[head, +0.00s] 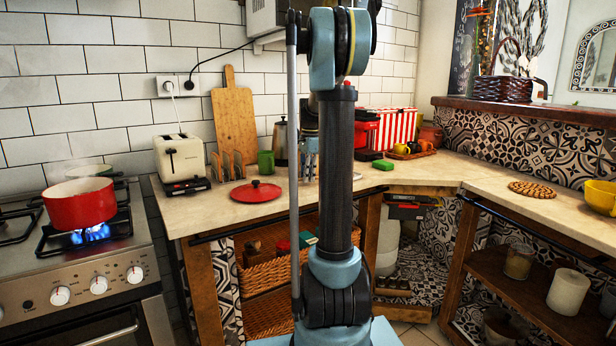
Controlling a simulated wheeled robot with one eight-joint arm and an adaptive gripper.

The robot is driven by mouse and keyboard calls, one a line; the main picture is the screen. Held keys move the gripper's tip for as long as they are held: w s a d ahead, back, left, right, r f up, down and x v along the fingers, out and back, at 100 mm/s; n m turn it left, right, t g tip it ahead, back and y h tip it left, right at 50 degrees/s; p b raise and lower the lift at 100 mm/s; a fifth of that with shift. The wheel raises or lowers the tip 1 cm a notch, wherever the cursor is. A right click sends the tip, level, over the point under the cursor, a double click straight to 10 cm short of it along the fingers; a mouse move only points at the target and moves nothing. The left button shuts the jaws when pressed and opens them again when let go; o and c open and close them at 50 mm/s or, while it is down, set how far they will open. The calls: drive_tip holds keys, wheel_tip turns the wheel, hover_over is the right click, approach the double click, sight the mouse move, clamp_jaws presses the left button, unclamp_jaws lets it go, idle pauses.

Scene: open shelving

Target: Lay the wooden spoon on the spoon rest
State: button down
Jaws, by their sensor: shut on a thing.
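My gripper (310,147) shows only in part, behind my own upright arm, above the back counter. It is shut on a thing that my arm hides. I take this to be the wooden spoon, since no spoon shows elsewhere, but I cannot see its shape or tilt. I cannot pick out the spoon rest for certain. A small dark, flat piece with some red (186,187) lies in front of the toaster and may be it.
A red pot (79,204) stands over a lit blue flame on the stove (75,270). A red lid (255,191), a toaster (180,157) and a green cup (266,162) stand on the counter (225,215). A woven trivet (532,189) lies at right, with bare counter around it.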

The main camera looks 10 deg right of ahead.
drive_tip(key=c, duration=1.6)
unclamp_jaws()
drive_tip(key=shift+o, duration=0.2)
wheel_tip(320, 180, up, 12)
drive_tip(key=shift+w+d, duration=0.15)
drive_tip(key=shift+d, duration=0.2)
drive_tip(key=shift+f, duration=0.1)
drive_tip(key=s+a+f+n, duration=0.2)
drive_tip(key=s+f+n, duration=0.1)
drive_tip(key=s, duration=0.4)
drive_tip(key=s+a+f+n+t, duration=0.1)
drive_tip(key=s+a+f+n, duration=0.15)
drive_tip(key=s, duration=0.45)
drive_tip(key=s+a+f+n, duration=0.2)
drive_tip(key=s+f+n, duration=0.1)
drive_tip(key=s, duration=0.5)
drive_tip(key=s+a+f+n+t, duration=0.1)
drive_tip(key=s+f+n, duration=0.6)
drive_tip(key=s+f, duration=0.9)
drive_tip(key=shift+a+f+h, duration=0.3)
drive_tip(key=shift+f, duration=0.45)
